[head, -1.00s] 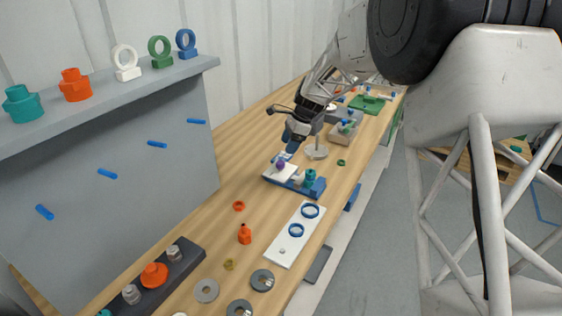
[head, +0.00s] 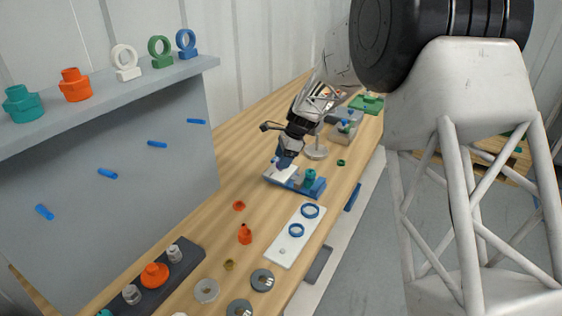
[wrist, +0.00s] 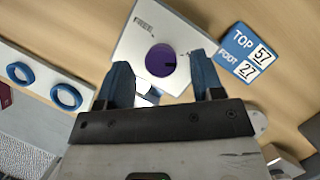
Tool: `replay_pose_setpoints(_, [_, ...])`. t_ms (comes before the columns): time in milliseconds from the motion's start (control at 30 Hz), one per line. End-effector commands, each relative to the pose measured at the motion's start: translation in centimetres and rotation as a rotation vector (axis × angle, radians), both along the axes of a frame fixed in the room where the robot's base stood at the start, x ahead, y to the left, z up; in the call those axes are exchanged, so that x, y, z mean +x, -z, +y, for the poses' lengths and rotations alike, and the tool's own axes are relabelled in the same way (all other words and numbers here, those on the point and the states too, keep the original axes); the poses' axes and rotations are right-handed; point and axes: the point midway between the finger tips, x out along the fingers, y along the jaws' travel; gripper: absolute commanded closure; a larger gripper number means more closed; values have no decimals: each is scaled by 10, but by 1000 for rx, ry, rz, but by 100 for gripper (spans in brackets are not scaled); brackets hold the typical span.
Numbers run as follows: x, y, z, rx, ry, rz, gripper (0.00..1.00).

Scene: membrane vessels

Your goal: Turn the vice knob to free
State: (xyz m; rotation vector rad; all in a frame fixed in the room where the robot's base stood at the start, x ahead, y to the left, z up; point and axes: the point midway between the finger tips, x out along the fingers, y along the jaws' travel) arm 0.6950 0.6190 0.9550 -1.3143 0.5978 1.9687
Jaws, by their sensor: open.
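The vice-like fixture has a blue base (head: 310,190), a white block (head: 282,177) at its left and a teal part (head: 309,176) at its right. In the wrist view a round purple knob (wrist: 160,60) with a small dark mark sits on the white block (wrist: 185,28). My gripper (wrist: 160,66) is open, its two blue fingers on either side of the knob's lower part in the picture. I cannot tell whether they touch it. In the head view my gripper (head: 280,163) is over the white block and hides the purple knob.
A white plate with blue rings (head: 296,230) lies in front of the fixture. A round stand (head: 316,152) and grey box (head: 343,132) are behind. A blue label (wrist: 245,55) lies beside the block.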

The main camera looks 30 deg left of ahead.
Motion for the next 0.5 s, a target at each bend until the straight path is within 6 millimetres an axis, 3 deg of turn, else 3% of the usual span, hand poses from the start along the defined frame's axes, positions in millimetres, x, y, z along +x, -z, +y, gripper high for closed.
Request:
replay_pose_setpoints(200, [-3, 13, 4, 1, 1, -1, 39])
replay_pose_setpoints(500, [-4, 15, 5, 1, 1, -1, 39])
